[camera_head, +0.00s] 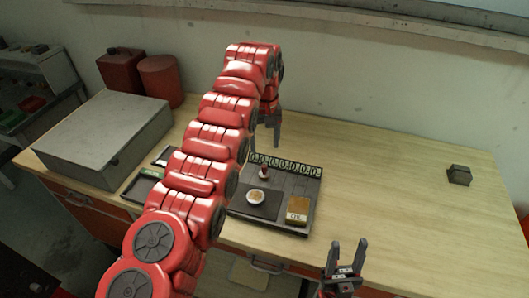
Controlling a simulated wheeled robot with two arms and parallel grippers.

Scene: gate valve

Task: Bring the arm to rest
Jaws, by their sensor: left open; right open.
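My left arm reaches in from the lower left across the table and bends down at its far end. The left gripper (270,127) points down above the back of a dark tray, with its fingers apart and nothing seen between them. My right gripper (345,262) is at the bottom, right of centre, fingers up, open and empty, in front of the table's front edge. The dark tray (310,182) holds a row of ring-shaped parts (285,163), a small red and white piece (264,172), a round white piece (256,197) and a brownish block (297,209).
A large grey box (105,135) stands at the table's left, with red canisters (160,80) behind it. A small dark block (459,175) sits far right. The wooden table (400,190) is clear between tray and block. A wall rises behind.

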